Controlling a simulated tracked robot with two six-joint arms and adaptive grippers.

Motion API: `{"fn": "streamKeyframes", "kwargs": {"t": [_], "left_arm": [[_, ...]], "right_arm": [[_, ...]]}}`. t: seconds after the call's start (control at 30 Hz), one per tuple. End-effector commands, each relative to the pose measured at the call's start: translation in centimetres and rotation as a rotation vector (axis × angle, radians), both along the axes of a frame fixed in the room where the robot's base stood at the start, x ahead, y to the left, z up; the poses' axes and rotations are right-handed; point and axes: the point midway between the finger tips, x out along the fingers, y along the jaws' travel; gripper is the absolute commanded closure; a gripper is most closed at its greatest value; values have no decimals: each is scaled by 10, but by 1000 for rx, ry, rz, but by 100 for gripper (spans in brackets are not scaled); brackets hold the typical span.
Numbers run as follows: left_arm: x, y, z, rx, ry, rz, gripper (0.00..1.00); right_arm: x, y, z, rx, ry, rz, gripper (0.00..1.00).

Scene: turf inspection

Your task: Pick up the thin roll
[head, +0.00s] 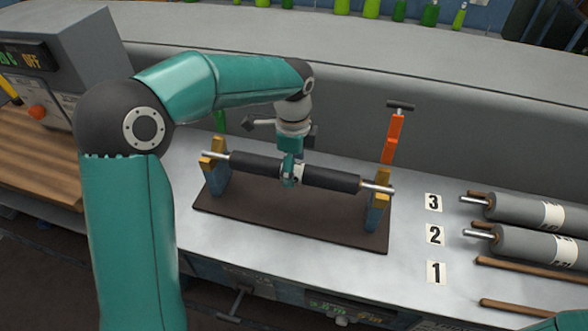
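A thin dark roll (332,179) with metal shaft ends lies across two blue and yellow supports on a brown base plate (290,222). The roll's middle has a pale band. My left gripper (291,178) points down at the middle of the roll, with its fingers at the band. The roll rests level, its ends at the supports. The small fingers overlap the roll, so I cannot tell whether they are closed on it. My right gripper is out of view; only a bit of teal arm shows at the bottom right corner.
Two thick grey rolls (520,210) lie on wooden strips at the right, beside number cards 3 (433,202) and 2 (435,234). The strips by card 1 (436,272) are bare. An orange-handled tool (392,140) stands behind the right support. A control box (60,65) is at left.

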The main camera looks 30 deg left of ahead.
Motion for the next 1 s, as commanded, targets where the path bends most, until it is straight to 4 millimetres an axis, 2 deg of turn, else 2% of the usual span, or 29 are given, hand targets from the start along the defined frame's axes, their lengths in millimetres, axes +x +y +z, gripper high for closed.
{"fn": "streamKeyframes", "kwargs": {"t": [0.1, 0.33, 0.8, 1.0], "left_arm": [[0, 0, -9, 0, 1, 1, 21], [0, 0, -9, 0, 0, 0, 23], [0, 0, -9, 0, 0, 0, 100], [0, 0, -8, 0, -3, 0, 100]], "right_arm": [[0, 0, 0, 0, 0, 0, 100], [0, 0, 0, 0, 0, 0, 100], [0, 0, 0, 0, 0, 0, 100], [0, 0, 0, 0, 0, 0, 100]]}}
